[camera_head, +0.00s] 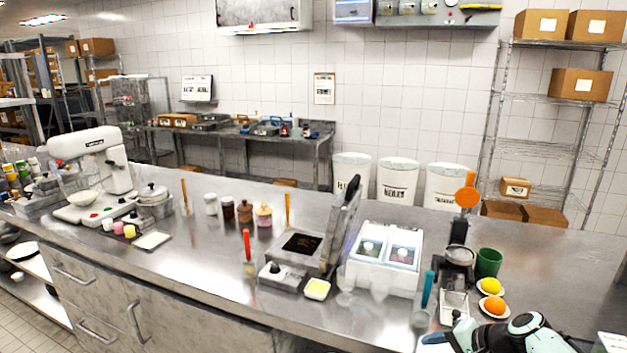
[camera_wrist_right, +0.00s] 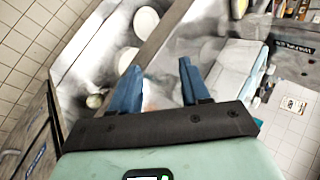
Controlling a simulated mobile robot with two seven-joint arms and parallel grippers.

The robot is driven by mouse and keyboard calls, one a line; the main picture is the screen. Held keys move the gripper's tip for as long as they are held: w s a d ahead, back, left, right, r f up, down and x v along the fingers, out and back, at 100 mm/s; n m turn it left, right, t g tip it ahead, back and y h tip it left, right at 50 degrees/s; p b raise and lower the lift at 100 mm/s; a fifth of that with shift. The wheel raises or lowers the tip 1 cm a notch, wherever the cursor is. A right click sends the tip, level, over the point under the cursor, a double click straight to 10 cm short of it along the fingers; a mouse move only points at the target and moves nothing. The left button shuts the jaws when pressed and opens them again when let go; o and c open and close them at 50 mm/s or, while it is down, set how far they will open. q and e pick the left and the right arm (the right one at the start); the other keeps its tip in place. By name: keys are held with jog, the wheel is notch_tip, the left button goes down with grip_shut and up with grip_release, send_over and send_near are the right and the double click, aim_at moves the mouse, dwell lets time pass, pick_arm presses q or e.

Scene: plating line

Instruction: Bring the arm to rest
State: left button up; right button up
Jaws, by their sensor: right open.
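My right arm (camera_head: 525,328) shows at the lower right edge of the head view, low in front of the counter. Its fingertips cannot be made out there. In the right wrist view my right gripper (camera_wrist_right: 158,85) has its two blue fingers spread apart, with nothing held between them. My left arm and gripper are not in view.
The steel counter (camera_head: 205,240) crosses the head view. Near my right arm are an orange (camera_head: 495,305), a lemon (camera_head: 491,286), a green cup (camera_head: 488,262) and a white two-bin unit (camera_head: 385,255). A mixer (camera_head: 100,165) stands far left.

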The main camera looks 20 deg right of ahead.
jog(key=s+a+f+n+g+h+p, duration=0.1)
jog(key=s+a+f+g, duration=0.2)
jog(key=f, duration=0.7)
jog(key=s+a+f+n+g+p, duration=0.1)
jog(key=s+a+f+n+g, duration=0.1)
jog(key=a+f, duration=0.5)
jog(key=s+a+f+n+g+h+p, duration=0.1)
jog(key=s+a+f+g, duration=0.15)
jog(key=f, duration=0.95)
jog(key=s+a+f+n+y+p, duration=0.1)
jog(key=s+a+f, duration=0.3)
jog(key=s+a, duration=0.4)
jog(key=s+a+f+n+g+p, duration=0.1)
jog(key=s+a+f+n+p, duration=0.1)
jog(key=s+a, duration=0.7)
jog(key=s+f+n, duration=0.1)
jog(key=n, duration=0.1)
jog(key=shift+s+a+f+n+y, duration=0.3)
jog(key=shift+s+f+y, duration=0.05)
jog(key=shift+f+y, duration=0.05)
